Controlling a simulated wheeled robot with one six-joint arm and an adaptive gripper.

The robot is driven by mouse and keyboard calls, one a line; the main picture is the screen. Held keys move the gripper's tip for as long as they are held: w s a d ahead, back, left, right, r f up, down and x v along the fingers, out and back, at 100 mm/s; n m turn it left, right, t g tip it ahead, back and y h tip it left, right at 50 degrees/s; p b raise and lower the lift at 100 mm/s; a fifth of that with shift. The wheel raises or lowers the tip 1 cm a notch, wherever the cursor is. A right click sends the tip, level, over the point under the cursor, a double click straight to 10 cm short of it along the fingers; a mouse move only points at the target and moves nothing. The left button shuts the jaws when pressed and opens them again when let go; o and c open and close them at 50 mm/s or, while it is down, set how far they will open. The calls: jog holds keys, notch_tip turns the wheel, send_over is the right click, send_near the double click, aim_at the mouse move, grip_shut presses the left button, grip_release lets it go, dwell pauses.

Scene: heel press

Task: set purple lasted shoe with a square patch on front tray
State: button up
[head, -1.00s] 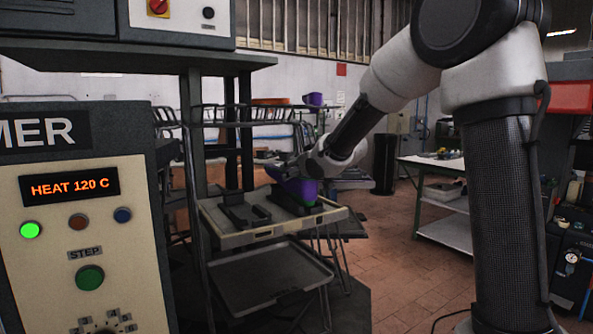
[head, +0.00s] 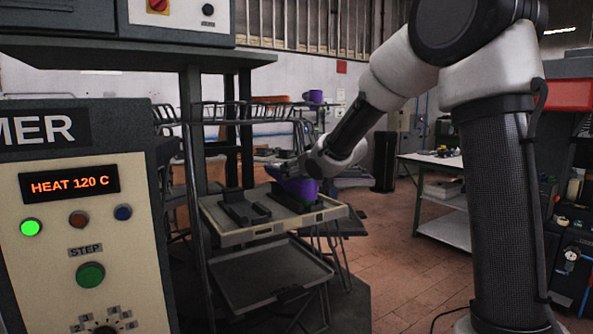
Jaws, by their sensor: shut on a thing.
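A purple lasted shoe (head: 300,189) is at the right part of the upper front tray (head: 262,232), over a dark holder there. A bit of green shows at its lower right. My gripper (head: 290,172) is shut on the shoe from above and behind; its fingers are small and partly hidden. I cannot tell whether the shoe rests fully on the holder. No square patch can be made out at this distance. A second dark holder (head: 243,210) on the left of the tray is empty.
A lower tray (head: 270,275) sits below, empty. The heater panel (head: 85,200) reads HEAT 120 C at left. A dark post (head: 195,150) stands beside the tray. Another purple item (head: 316,97) is on a far rack. A worktable (head: 440,185) stands right; floor between is clear.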

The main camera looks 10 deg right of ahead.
jog(key=shift+f, duration=0.1)
jog(key=o, duration=1.6)
jog(key=shift+c, duration=0.2)
jog(key=shift+f, duration=0.1)
jog(key=v, duration=1.2)
